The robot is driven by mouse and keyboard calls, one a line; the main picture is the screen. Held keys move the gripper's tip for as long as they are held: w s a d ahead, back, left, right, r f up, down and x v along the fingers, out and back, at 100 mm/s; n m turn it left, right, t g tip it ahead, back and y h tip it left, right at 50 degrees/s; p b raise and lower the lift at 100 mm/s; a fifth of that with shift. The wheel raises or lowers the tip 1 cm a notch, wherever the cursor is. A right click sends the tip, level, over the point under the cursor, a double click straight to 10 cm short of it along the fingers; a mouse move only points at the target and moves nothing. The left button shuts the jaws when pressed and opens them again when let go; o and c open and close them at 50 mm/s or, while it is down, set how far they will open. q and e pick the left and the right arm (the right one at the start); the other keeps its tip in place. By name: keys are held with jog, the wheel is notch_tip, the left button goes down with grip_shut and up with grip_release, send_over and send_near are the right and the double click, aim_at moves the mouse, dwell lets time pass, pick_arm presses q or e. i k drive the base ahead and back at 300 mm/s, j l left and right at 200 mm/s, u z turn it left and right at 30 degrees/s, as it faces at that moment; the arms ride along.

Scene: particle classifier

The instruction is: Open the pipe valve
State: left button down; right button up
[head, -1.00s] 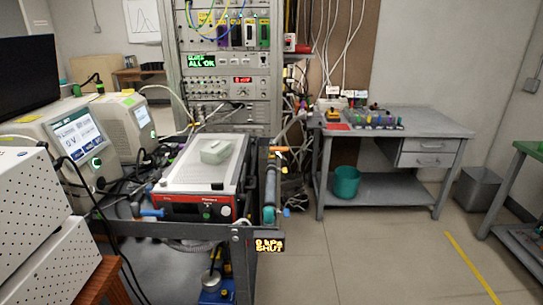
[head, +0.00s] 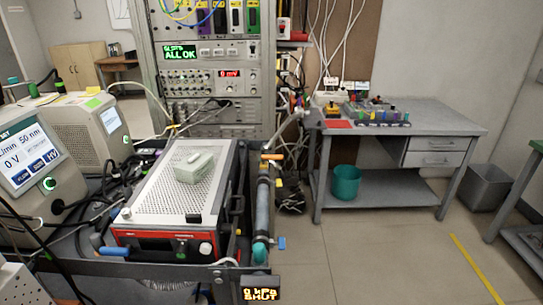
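A grey pipe (head: 262,205) runs along the right side of the cart, beside the red-fronted instrument. An orange lever (head: 271,157) sits across its far upper end; it looks like the valve handle. A teal fitting (head: 260,252) is at the pipe's near end. A small black display (head: 261,294) below it has orange text, blurred now, seemingly 0 kPa and SHUT. Neither of my grippers is in view.
The red-fronted instrument (head: 165,246) carries a pale green box (head: 194,166). The cart's dark front rail (head: 150,268) lies close ahead. A grey workbench (head: 425,117) with a teal bin (head: 346,182) stands at the right. The floor (head: 370,255) between is clear.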

aim_at(264, 158)
jog(key=k, duration=0.65)
jog(key=u, duration=1.75)
jog(key=i+l, duration=0.1)
jog(key=l, duration=1.35)
jog(key=i+l, duration=0.15)
jog(key=l, duration=0.6)
jog(key=i+l, duration=0.1)
jog(key=l, duration=0.65)
jog(key=i+l, duration=0.1)
jog(key=l, duration=0.65)
